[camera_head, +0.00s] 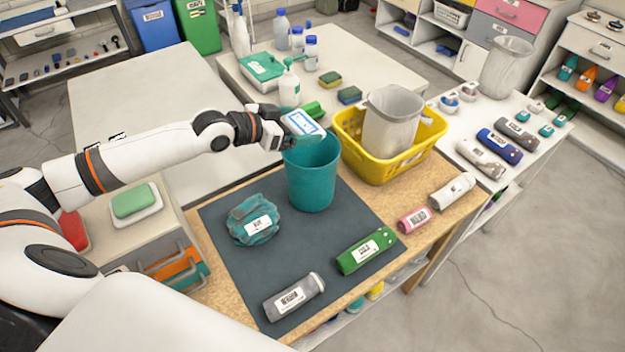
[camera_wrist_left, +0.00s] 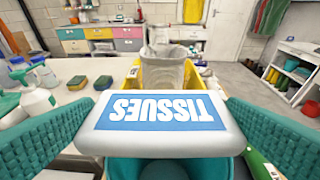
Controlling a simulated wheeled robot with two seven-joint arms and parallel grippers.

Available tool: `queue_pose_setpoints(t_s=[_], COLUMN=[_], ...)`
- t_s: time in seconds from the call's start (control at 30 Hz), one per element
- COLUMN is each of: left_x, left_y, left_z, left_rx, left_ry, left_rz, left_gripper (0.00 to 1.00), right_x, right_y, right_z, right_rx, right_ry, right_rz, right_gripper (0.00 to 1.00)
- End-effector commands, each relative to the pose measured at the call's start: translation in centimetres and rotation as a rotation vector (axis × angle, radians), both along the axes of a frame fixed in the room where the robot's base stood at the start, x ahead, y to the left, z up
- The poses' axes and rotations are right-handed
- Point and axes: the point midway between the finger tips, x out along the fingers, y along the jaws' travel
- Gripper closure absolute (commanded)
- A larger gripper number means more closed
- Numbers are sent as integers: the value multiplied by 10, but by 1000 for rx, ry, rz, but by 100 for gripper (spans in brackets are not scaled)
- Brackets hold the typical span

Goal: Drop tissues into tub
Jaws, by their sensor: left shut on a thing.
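My left gripper (camera_head: 274,130) is shut on the tissues (camera_head: 302,123), a white pack with a blue label. It holds the pack above the teal tub (camera_head: 312,178), over the rim's back left side. In the left wrist view, the tissues (camera_wrist_left: 160,122) sit between the two teal finger pads, the label reading upside down. Part of the teal tub (camera_wrist_left: 180,168) shows below the pack. The tub stands upright on a dark mat (camera_head: 225,270); its inside is mostly hidden. My right gripper is not in view.
A yellow basket (camera_head: 408,158) holding a grey bin (camera_head: 388,125) stands right of the tub. A teal cloth bundle (camera_head: 253,220), a green bottle (camera_head: 366,251) and a grey bottle (camera_head: 293,297) lie on the mat. Cleaning bottles stand on the white table behind.

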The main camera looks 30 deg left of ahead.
Motion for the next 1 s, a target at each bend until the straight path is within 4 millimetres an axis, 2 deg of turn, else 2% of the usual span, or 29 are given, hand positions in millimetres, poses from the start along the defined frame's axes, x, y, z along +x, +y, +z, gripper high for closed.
queue_pose_setpoints(t_s=[0.03,0.3,0.33,0.67,1.0], left_x=[0,0,0,-3,-44], left_y=[0,0,0,3,26], left_z=[-5,-3,-3,-3,13], left_rx=[0,0,0,2,8], left_ry=[-1,-1,0,0,2], left_rz=[0,0,0,1,2], left_gripper=[27,27,1,0,0], right_x=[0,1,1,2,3], right_y=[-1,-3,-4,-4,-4], right_z=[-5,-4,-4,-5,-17], right_rx=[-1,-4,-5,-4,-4], right_ry=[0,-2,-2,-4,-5], right_rz=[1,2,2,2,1], right_gripper=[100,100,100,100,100])
